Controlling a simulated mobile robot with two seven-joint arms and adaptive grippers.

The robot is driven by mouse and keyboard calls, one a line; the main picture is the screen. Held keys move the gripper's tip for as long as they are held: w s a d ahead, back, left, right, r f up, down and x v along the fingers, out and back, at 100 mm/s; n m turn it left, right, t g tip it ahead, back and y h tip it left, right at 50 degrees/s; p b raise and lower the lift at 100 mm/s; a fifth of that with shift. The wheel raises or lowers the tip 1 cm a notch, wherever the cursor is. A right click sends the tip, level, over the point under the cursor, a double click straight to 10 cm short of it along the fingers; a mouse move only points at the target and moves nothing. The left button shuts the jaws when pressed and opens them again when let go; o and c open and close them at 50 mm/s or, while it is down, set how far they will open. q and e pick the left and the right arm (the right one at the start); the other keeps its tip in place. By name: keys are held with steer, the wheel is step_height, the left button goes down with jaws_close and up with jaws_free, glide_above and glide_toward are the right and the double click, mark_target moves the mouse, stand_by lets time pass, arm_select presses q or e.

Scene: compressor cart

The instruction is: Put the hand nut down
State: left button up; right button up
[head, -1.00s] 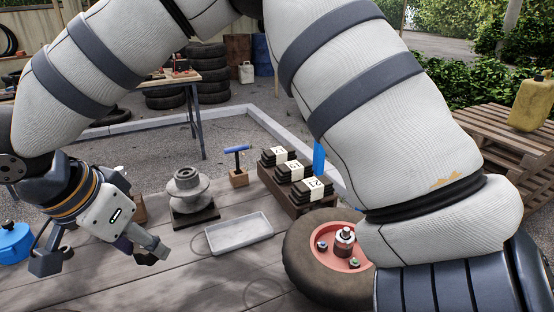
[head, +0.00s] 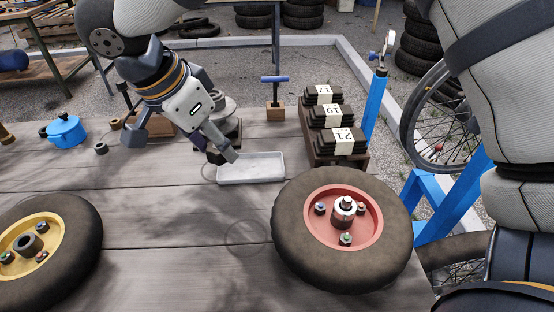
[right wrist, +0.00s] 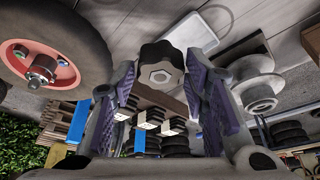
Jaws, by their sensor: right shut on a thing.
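My right gripper (head: 182,147) hangs over the wooden table, in front of the grey spool stand and near the left end of the shallow grey tray (head: 250,168). In the right wrist view its purple-padded fingers (right wrist: 160,78) are shut on the hand nut (right wrist: 160,74), a black lobed knob with a hex centre. The nut is held above the table, apart from the tray, which shows behind it in that view (right wrist: 190,38). My left gripper is not in view.
The red-hubbed wheel (head: 290,235) lies front right and the yellow-hubbed wheel (head: 85,240) front left. Weight stacks (head: 335,118), a blue T-handle tool (head: 275,92) and a blue pot (head: 66,130) stand at the back. Bare tabletop lies between the wheels.

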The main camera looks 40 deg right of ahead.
glide_toward(270, 166)
steer(key=shift+w+d+f+b, duration=0.15)
steer(key=shift+w+d+f, duration=0.05)
steer(key=shift+d+f, duration=0.3)
steer(key=shift+w+d+f+b, duration=0.15)
steer(key=shift+d+f, duration=0.35)
steer(key=f, duration=0.3)
steer(key=shift+d+f, duration=0.2)
steer(key=shift+f, duration=0.05)
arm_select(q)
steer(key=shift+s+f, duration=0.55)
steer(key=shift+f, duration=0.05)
arm_select(e)
steer(key=shift+r, duration=0.15)
steer(key=o, duration=1.1)
steer(key=shift+f, duration=0.2)
